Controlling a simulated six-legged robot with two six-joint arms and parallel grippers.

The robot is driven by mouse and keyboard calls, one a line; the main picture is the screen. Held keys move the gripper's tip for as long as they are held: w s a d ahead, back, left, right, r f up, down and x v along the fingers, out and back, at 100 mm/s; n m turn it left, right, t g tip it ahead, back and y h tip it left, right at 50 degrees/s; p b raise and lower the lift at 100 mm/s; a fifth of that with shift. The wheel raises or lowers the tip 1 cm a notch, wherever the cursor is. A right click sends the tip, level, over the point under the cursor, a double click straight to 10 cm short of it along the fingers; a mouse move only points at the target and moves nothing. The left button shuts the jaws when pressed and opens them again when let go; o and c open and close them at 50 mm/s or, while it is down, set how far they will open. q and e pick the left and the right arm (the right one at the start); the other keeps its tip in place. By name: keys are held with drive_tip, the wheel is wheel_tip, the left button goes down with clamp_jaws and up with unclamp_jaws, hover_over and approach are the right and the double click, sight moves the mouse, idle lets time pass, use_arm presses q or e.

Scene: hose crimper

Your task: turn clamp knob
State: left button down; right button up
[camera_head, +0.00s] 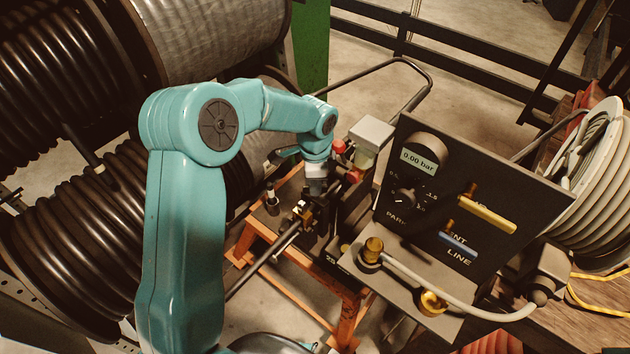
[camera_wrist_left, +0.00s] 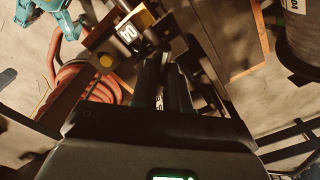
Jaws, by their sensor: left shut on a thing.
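My left gripper (camera_head: 310,196) reaches down over the small crimping bench and is shut on a dark part at the clamp, which I take to be the clamp knob. The fingers and the arm hide most of that knob. In the left wrist view, the dark fingers of my left gripper (camera_wrist_left: 163,88) point down at the black clamp hardware, and the held part is too dark to make out. A metal clamp body with a bar (camera_head: 283,238) lies just below the gripper. My right gripper is not in view.
A black control panel (camera_head: 450,195) reading 0.00 bar stands right of the gripper, with yellow and blue levers. Red knobs (camera_head: 352,176) and a grey box (camera_head: 371,133) are close beside the wrist. Hose reels (camera_head: 75,250) fill the left. An orange frame (camera_head: 347,315) supports the bench.

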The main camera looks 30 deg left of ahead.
use_arm(q)
drive_tip(key=shift+w+r+m, duration=0.15)
drive_tip(key=shift+r+m, duration=0.05)
drive_tip(key=shift+m, duration=0.9)
drive_tip(key=c, duration=1.1)
unclamp_jaws()
drive_tip(key=shift+f, duration=0.1)
wheel_tip(320, 180, up, 16)
drive_tip(key=shift+r, duration=0.2)
drive_tip(key=shift+s, duration=0.25)
